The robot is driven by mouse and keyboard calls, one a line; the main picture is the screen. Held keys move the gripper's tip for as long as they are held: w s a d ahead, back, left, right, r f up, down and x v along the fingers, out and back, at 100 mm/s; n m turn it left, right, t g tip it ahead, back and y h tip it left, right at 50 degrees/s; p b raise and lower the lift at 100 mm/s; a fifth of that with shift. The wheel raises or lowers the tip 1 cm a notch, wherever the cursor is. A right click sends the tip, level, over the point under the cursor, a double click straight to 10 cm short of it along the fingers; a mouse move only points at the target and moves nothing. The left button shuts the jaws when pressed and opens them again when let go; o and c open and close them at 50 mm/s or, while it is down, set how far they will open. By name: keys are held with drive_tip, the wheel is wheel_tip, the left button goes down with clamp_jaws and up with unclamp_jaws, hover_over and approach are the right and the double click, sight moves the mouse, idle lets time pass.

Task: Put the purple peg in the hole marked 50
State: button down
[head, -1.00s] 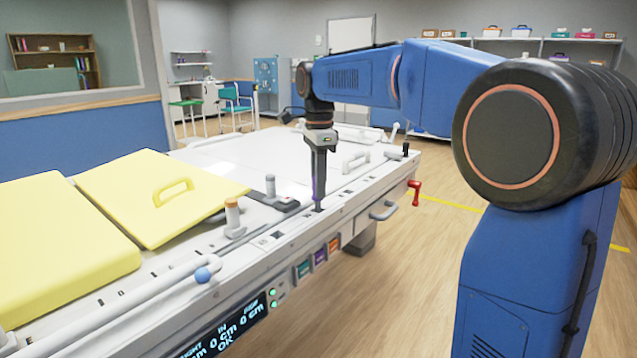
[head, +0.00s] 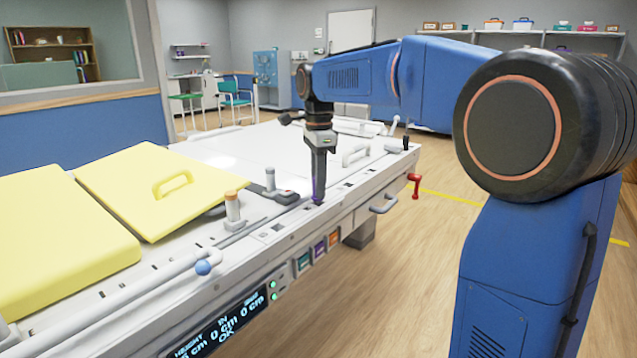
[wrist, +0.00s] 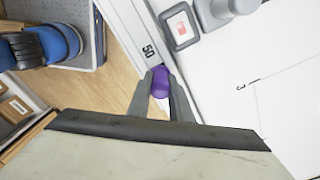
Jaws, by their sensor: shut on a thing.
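My gripper (wrist: 160,92) is shut on the purple peg (wrist: 160,80), which shows between the fingertips in the wrist view. In the head view my gripper (head: 318,198) points down at the white rail along the table's near edge, with a sliver of purple (head: 315,188) at its tip. The mark 50 (wrist: 148,51) is printed on the rail just beyond the peg. No open hole shows beside that mark; peg and fingers cover the rail there. I cannot tell whether the peg's lower end is in a hole.
A grey post with a dark base (head: 270,180) and a tan-topped post (head: 232,208) stand left of my gripper on the white table (head: 260,150). Yellow pads (head: 60,235) lie at left. A grey handle (head: 383,204) and red crank (head: 414,183) stick out at the near side.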

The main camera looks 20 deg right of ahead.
drive_tip(key=shift+f, duration=0.5)
drive_tip(key=c, duration=1.5)
unclamp_jaws()
wheel_tip(320, 180, up, 17)
drive_tip(key=s+d+f+n+t, duration=0.1)
drive_tip(key=s+d+f+n, duration=0.1)
drive_tip(key=s+f+n, duration=0.55)
drive_tip(key=s+d+f+n+t, duration=0.1)
drive_tip(key=s+d+f+n, duration=0.2)
drive_tip(key=s, duration=0.8)
drive_tip(key=s+f+n+t, duration=0.1)
drive_tip(key=s+f+n, duration=0.1)
drive_tip(key=s+f, duration=0.3)
drive_tip(key=s+d+f+n+t, duration=0.1)
drive_tip(key=s+f+n, duration=0.2)
drive_tip(key=f, duration=0.6)
drive_tip(key=s+d+f+n, duration=0.1)
drive_tip(key=s+f+n, duration=0.1)
drive_tip(key=s+f, duration=0.5)
drive_tip(key=shift+n+t, duration=0.25)
drive_tip(key=shift+t, duration=0.15)
